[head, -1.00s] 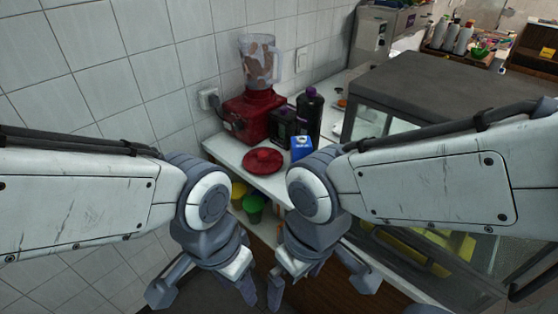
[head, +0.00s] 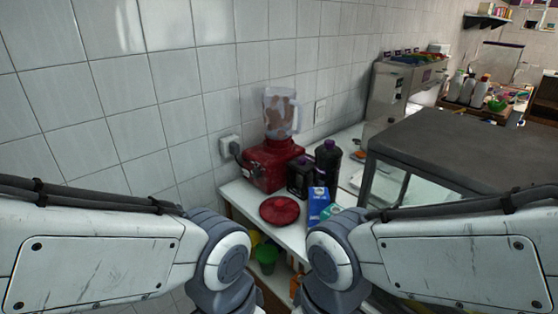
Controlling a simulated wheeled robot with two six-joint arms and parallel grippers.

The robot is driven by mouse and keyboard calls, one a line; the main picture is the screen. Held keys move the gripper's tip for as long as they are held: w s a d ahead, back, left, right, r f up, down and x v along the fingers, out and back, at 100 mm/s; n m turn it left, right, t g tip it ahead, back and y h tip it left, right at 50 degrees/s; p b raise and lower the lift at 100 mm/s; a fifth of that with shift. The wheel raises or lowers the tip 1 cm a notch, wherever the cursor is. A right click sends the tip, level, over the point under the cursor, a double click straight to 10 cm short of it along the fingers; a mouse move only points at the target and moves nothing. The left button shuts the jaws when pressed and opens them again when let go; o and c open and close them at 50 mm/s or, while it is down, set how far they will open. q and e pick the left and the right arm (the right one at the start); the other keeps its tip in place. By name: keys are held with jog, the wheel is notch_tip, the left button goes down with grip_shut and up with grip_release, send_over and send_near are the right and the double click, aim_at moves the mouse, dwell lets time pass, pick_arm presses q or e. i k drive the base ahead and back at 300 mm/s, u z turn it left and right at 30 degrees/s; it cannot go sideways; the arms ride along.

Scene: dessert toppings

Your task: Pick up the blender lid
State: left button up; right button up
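The red round blender lid (head: 279,210) lies flat on the white counter (head: 240,196), near its front edge. Behind it stands the blender, with a red base (head: 268,165) and a clear jug (head: 281,112) holding brown pieces. The jug looks uncovered, though its top is small in view. My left arm (head: 215,255) and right arm (head: 335,262) reach in on either side, below and nearer than the lid. Both grippers are below the picture's lower edge. Nothing covers the lid.
Right of the lid stand a blue carton (head: 318,205), a dark bottle (head: 327,165) and a black container (head: 299,178). A grey-topped glass case (head: 470,150) fills the right side. A tiled wall is on the left. Green cups (head: 266,256) sit on the shelf below.

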aim_at(278, 210)
jog(key=u, duration=0.55)
jog(key=k, duration=0.6)
jog(key=u, duration=0.3)
jog(key=i, duration=1.5)
jog(key=z, duration=0.2)
